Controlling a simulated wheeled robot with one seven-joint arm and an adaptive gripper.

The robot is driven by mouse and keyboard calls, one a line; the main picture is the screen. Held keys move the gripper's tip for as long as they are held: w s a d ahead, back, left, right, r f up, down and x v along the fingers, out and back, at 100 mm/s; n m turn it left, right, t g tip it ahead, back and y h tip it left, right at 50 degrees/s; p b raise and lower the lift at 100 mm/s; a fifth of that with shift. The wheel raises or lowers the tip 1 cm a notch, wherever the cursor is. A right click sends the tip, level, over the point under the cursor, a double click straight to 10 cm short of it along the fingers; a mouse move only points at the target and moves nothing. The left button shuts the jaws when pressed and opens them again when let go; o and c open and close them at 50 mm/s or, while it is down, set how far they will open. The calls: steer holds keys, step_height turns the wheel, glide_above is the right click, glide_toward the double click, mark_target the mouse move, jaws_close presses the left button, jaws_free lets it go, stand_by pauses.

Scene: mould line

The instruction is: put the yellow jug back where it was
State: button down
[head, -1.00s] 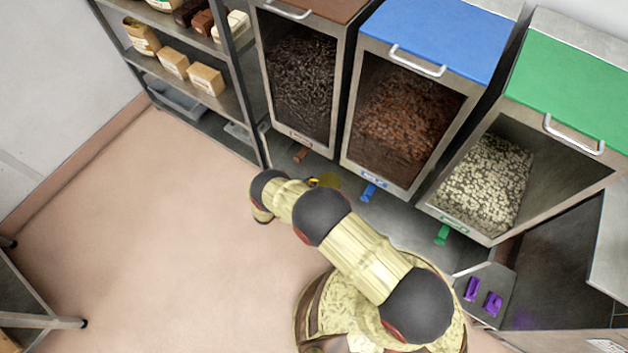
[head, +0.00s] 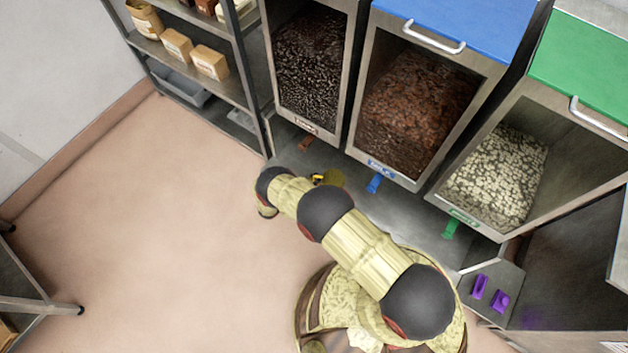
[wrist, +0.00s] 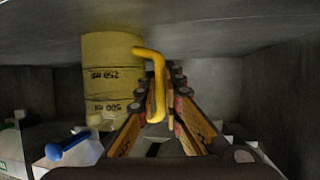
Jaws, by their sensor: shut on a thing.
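The yellow jug (wrist: 112,80) shows in the wrist view, left of centre, upright, with dark volume markings on its side. Its bent yellow handle (wrist: 157,85) lies between the fingers of my gripper (wrist: 165,110), which is shut on it. In the head view only a small part of the jug (head: 333,178) shows beyond my arm, in front of the bins. My gripper is mostly hidden there by the arm. I cannot tell whether the jug's base touches a surface.
Three bins stand behind: one with dark contents (head: 303,75), a blue-lidded one (head: 445,30) and a green-lidded one (head: 580,65). A shelf rack (head: 190,55) is at the upper left. Purple pieces (head: 490,292) sit at lower right.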

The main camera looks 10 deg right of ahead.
steer(key=shift+f, duration=0.55)
stand_by(0.4)
steer(key=c, duration=1.8)
jaws_free()
steer(key=shift+c, duration=0.2)
steer(key=v, duration=1.2)
